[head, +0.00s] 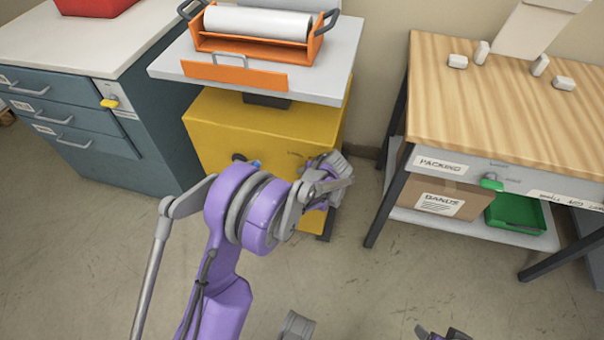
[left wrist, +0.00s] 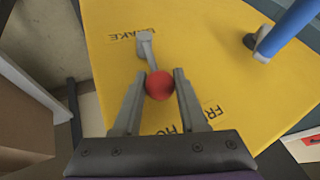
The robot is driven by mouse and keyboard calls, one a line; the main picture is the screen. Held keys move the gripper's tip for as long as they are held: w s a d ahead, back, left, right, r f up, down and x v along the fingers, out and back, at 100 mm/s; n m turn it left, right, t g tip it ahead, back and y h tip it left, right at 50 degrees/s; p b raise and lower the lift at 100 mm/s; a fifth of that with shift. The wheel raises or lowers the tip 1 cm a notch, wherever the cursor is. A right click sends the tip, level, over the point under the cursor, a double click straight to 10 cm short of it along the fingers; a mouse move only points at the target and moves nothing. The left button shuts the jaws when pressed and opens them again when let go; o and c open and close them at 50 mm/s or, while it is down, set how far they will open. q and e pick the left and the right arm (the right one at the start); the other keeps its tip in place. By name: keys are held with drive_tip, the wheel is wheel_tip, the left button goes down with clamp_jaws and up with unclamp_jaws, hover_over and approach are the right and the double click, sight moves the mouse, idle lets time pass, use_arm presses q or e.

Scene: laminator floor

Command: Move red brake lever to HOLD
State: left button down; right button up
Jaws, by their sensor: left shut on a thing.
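The brake lever has a grey pivot and arm (left wrist: 146,46) and a round red knob (left wrist: 159,85) on the yellow cabinet front (left wrist: 115,70). In the left wrist view my left gripper (left wrist: 159,88) is shut on the red knob, one finger on each side. The lever points from the pivot under the BRAKE label toward my gripper. A label starting "HO" (left wrist: 168,130) shows partly behind the fingers, and "FR" (left wrist: 213,111) lies to its right. In the head view my left gripper (head: 335,178) is at the yellow cabinet and hides the lever. My right gripper (head: 443,334) is barely visible at the bottom edge.
A blue handle (left wrist: 288,28) stands out from the same cabinet front. A blue drawer cabinet (head: 70,120) is on the left, a wooden packing table (head: 510,110) on the right. Floor in front is clear.

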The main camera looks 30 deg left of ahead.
use_arm(q)
drive_tip(key=shift+w+d+f+m+y+b, duration=0.15)
drive_tip(key=shift+d+f+m+y+b, duration=0.05)
drive_tip(key=shift+d+y+b, duration=0.5)
drive_tip(key=shift+w+d+f+m+y+b, duration=0.15)
drive_tip(key=shift+d+y+b, duration=0.25)
drive_tip(key=shift+y, duration=0.4)
drive_tip(key=shift+d+g, duration=0.1)
drive_tip(key=shift+g, duration=0.2)
drive_tip(key=shift+c, duration=2.3)
unclamp_jaws()
drive_tip(key=shift+f, duration=0.1)
drive_tip(key=p+v, duration=0.2)
drive_tip(key=v, duration=0.9)
drive_tip(key=shift+f, duration=0.1)
